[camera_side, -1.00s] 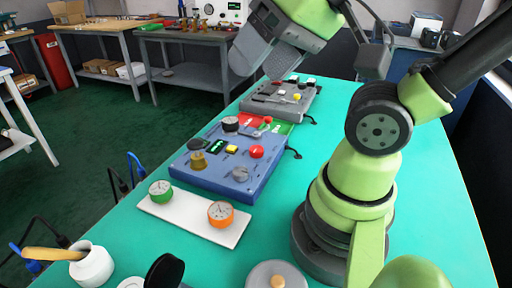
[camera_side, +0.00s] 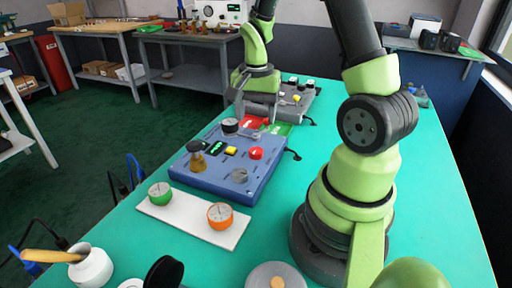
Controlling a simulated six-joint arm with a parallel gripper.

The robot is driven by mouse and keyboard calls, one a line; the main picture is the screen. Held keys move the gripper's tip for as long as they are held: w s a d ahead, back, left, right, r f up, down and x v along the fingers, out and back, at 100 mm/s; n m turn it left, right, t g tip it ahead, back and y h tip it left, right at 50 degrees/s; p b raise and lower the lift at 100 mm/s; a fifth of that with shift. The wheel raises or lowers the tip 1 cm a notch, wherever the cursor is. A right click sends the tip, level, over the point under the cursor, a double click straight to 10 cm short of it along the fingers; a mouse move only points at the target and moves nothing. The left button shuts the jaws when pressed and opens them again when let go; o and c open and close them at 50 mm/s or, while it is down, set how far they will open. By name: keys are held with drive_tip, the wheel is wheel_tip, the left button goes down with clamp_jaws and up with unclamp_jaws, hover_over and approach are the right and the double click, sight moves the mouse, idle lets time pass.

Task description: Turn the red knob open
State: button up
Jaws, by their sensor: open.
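A blue valve positioner box (camera_side: 215,186) sits on the teal table. A round red knob (camera_side: 256,153) stands on its top at the right, beside a yellow button (camera_side: 231,150). My gripper (camera_side: 256,118) points down just beyond the box's far edge, over the red and green panel (camera_side: 281,129). It is open, with nothing seen between its fingers. It is apart from the red knob on the box. The gripper covers part of the panel, where a smaller red knob showed earlier.
A black dial (camera_side: 230,126), a brass knob (camera_side: 197,161) and a grey knob (camera_side: 239,175) rise from the box. A white plate (camera_side: 180,220) with green and orange gauges lies in front. A grey device (camera_side: 302,98) stands behind.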

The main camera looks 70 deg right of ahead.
sight(256, 150)
wheel_tip(256, 150, down, 10)
drive_tip(key=shift+r, duration=0.15)
idle(0.3)
drive_tip(key=c, duration=0.9)
